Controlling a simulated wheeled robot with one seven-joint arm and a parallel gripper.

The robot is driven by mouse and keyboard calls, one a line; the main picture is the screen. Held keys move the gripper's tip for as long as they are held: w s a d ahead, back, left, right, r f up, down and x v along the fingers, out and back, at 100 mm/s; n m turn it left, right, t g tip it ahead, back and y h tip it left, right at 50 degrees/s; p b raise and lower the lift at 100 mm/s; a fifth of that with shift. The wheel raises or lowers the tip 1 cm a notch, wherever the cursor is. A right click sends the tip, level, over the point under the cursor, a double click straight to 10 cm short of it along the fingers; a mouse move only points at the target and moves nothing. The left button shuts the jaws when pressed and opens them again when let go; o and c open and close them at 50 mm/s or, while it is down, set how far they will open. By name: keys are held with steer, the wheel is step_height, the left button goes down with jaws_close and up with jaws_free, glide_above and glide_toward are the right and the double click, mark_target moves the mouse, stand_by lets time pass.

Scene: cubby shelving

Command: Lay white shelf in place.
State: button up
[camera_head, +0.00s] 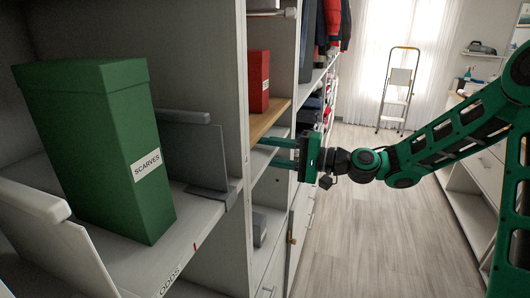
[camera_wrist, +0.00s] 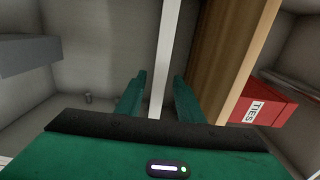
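My gripper (camera_head: 284,152) reaches into the cubby bay right of the green box, just below the wooden shelf. In the wrist view, its two green fingers (camera_wrist: 159,92) are apart. The thin edge of a white shelf (camera_wrist: 168,50) runs between them, with a gap showing on both sides, so I am around the shelf but not clamped on it. In the head view, the white shelf is mostly hidden by the fingers and the bay's upright. Whether its far end rests on supports cannot be seen.
The wooden shelf (camera_head: 267,119) bears a red TIES box (camera_wrist: 262,104) close beside my fingers. A small peg (camera_wrist: 88,98) sticks out of the bay wall. A grey item (camera_head: 260,229) lies lower. A green SCARVES box (camera_head: 105,150) stands left. The floor (camera_head: 365,235) is clear.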

steer(key=v, duration=1)
steer(key=shift+d, duration=0.4)
steer(key=shift+s, duration=0.1)
steer(key=s+d+f+n+g+h, duration=0.2)
steer(key=s+f+h, duration=0.3)
steer(key=f, duration=0.5)
steer(key=s+d+f+g+h, duration=0.1)
steer(key=s+d+f+h, duration=0.4)
steer(key=d, duration=0.4)
steer(key=s+d+r+m+g+h, duration=0.1)
steer(key=s+d+r+m+h, duration=0.1)
steer(key=s+d, duration=0.7)
steer(key=s+d+r+m+g+h, duration=0.2)
steer(key=s+d+h, duration=0.2)
steer(key=s+d, duration=0.5)
steer(key=s, duration=0.4)
steer(key=shift+s+h, duration=0.4)
